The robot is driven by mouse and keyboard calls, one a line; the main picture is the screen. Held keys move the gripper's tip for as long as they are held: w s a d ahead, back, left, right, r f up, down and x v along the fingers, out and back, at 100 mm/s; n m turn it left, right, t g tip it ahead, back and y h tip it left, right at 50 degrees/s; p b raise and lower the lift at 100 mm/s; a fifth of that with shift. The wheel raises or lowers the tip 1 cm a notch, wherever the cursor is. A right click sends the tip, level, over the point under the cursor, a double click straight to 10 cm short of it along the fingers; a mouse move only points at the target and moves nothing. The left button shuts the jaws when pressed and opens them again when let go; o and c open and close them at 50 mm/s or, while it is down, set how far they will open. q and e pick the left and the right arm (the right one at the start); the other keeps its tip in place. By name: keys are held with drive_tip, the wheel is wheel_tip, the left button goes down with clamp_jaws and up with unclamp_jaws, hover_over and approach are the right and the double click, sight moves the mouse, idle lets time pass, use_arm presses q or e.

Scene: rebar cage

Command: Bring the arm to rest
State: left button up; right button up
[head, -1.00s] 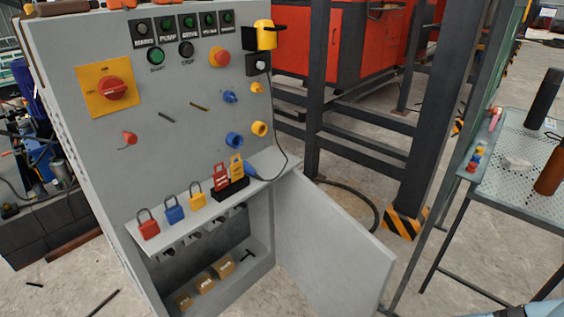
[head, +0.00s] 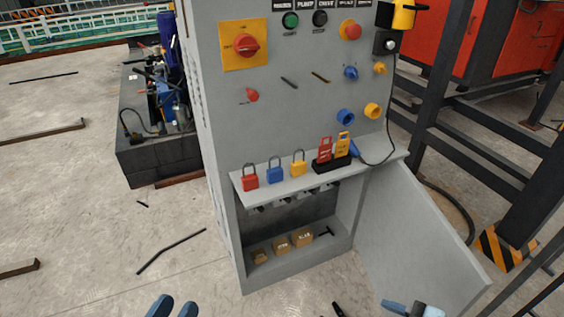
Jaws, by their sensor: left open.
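My left gripper (head: 173,309) shows at the bottom edge, left of centre. Only its two blue fingertips are in view, with a gap between them and nothing visible in it. It is over the open floor, in front of and to the left of the grey cabinet (head: 290,120), apart from it. The rest of my left arm is cut off by the frame.
The cabinet's shelf holds red (head: 250,183), blue (head: 275,176) and yellow (head: 298,169) padlocks. Its door (head: 415,235) stands open to the right. Bars lie on the floor at left, which is mostly clear.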

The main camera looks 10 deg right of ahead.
drive_tip(key=w+a+r+m+t+h, duration=0.1)
drive_tip(key=w+a+r+m+t, duration=0.1)
drive_tip(key=a+r+m+t, duration=0.25)
drive_tip(key=w+a+r+m+t+h, duration=0.1)
drive_tip(key=w+a+r+m, duration=0.1)
drive_tip(key=a+r+m, duration=0.4)
use_arm(q)
drive_tip(key=s+a+r+g+y+p, duration=0.4)
drive_tip(key=r+p, duration=0.5)
drive_tip(key=p, duration=2.5)
drive_tip(key=shift+s+a+r+g+p, duration=0.25)
drive_tip(key=shift+a+g, duration=0.35)
drive_tip(key=shift+a, duration=0.6)
use_arm(e)
drive_tip(key=s+d+r+g+h, duration=0.4)
drive_tip(key=d+r+g, duration=0.1)
drive_tip(key=d+r, duration=0.1)
drive_tip(key=shift+s+r+n, duration=0.4)
drive_tip(key=shift+n, duration=0.05)
use_arm(q)
drive_tip(key=shift+w, duration=0.15)
